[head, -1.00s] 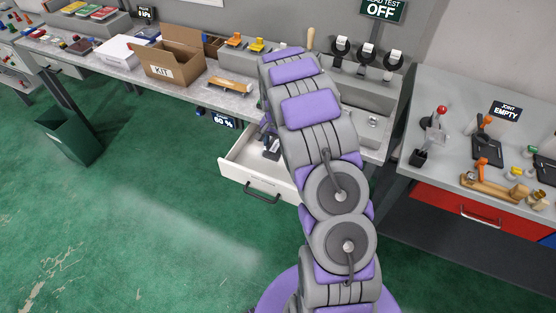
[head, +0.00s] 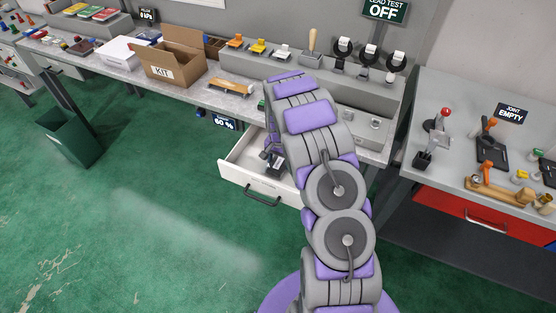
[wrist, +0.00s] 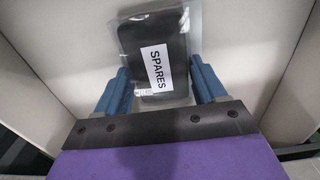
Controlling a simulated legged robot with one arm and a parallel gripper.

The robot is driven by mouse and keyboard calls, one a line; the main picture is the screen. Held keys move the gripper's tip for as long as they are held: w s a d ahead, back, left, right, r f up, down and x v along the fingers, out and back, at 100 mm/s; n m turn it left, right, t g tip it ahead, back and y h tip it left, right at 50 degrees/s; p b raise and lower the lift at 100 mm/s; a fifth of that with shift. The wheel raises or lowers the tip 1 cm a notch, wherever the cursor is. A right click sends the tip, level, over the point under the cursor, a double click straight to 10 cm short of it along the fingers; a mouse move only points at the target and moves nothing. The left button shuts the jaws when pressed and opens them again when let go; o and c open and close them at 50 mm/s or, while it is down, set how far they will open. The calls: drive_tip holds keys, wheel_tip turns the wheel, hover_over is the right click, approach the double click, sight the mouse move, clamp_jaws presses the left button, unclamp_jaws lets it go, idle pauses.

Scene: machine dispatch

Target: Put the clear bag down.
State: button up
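The clear bag (wrist: 157,40) has dark contents and a white label reading SPARES. In the wrist view it lies between the two blue fingers of my gripper (wrist: 160,80), and its clear edges reach past the fingertips. The fingers stand well apart, one at each side of the bag. I cannot tell whether they press on it or whether it rests on the drawer floor. In the head view my gripper (head: 272,157) is inside the open white drawer (head: 240,165), partly hidden by my arm.
The pale drawer walls rise on both sides in the wrist view. Above the drawer is the grey bench (head: 235,105) with a box marked KIT (head: 172,60). A second bench with a red drawer (head: 470,212) stands at the right. The green floor at the left is mostly clear.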

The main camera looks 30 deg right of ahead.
drive_tip(key=o, duration=0.4)
drive_tip(key=shift+d, duration=0.6)
drive_tip(key=shift+a+r, duration=0.2)
drive_tip(key=shift+a, duration=0.45)
drive_tip(key=r, duration=0.2)
drive_tip(key=r+p, duration=0.1)
drive_tip(key=r, duration=0.2)
drive_tip(key=d+r+p, duration=0.1)
drive_tip(key=r, duration=0.2)
wheel_tip(320, 180, up, 5)
hover_over(281, 161)
drive_tip(key=a, duration=0.1)
drive_tip(key=s+a+r+n, duration=0.3)
drive_tip(key=s+a+r, duration=0.2)
drive_tip(key=s+r, duration=0.5)
drive_tip(key=s+a+r+n, duration=0.2)
drive_tip(key=s+a+r, duration=0.1)
drive_tip(key=s, duration=0.7)
drive_tip(key=s+a+r+n+g, duration=0.1)
drive_tip(key=s+a+r+n, duration=0.2)
drive_tip(key=s, duration=0.7)
drive_tip(key=s+a+r+n+p, duration=0.1)
drive_tip(key=s+a, duration=0.4)
drive_tip(key=s, duration=0.5)
drive_tip(key=shift+s+a+r+n+g, duration=0.2)
drive_tip(key=shift+r+n, duration=0.15)
drive_tip(key=shift+r, duration=0.3)
drive_tip(key=shift+s+a+r+n+g, duration=0.1)
drive_tip(key=shift+a+r+n+g, duration=0.2)
drive_tip(key=shift+r, duration=0.35)
